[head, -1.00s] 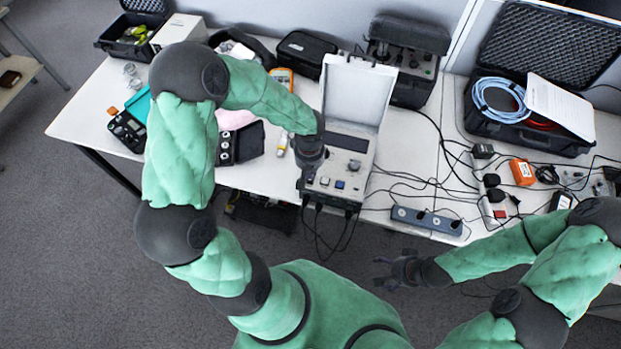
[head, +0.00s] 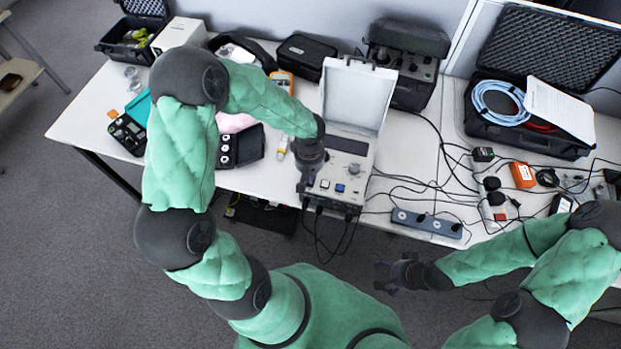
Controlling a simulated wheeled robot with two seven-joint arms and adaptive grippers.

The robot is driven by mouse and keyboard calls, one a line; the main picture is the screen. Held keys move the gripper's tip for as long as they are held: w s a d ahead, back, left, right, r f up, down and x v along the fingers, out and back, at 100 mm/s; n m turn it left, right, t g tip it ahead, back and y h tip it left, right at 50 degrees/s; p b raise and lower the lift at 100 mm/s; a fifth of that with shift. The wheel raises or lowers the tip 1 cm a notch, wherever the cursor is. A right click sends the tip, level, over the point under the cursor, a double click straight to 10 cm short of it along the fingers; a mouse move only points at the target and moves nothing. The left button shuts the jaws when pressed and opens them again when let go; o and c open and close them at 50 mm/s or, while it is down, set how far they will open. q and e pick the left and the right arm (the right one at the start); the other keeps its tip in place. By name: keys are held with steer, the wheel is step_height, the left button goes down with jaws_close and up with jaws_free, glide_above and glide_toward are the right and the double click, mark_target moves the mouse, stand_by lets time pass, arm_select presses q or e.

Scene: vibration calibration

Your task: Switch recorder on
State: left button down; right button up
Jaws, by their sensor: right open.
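The recorder appears to be the grey case (head: 345,172) with its white lid (head: 352,95) raised, at the middle of the table's front edge. Its panel has a dark display, a knob, a blue button (head: 340,188) and a white button. My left gripper (head: 303,194) points down at the left side of the panel. Its fingers are small and dark, and I cannot tell whether they touch the panel or how far apart they are. It hides the panel's left part. My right gripper (head: 382,276) is open and empty in front of the table, apart from everything.
A power strip (head: 426,222) and many loose black cables lie right of the recorder. An open black case (head: 530,128) with blue cable stands at the right. An orange box (head: 522,175) lies before it. Cables hang from the recorder's front over the table edge.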

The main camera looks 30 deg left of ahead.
mark_target(309, 183)
arm_select(q)
steer(key=shift+f+b, duration=1.2)
stand_by(1.1)
steer(key=shift+r, duration=0.15)
steer(key=shift+r+p, duration=2.2)
steer(key=shift+r, duration=1.25)
steer(key=shift+f, duration=0.1)
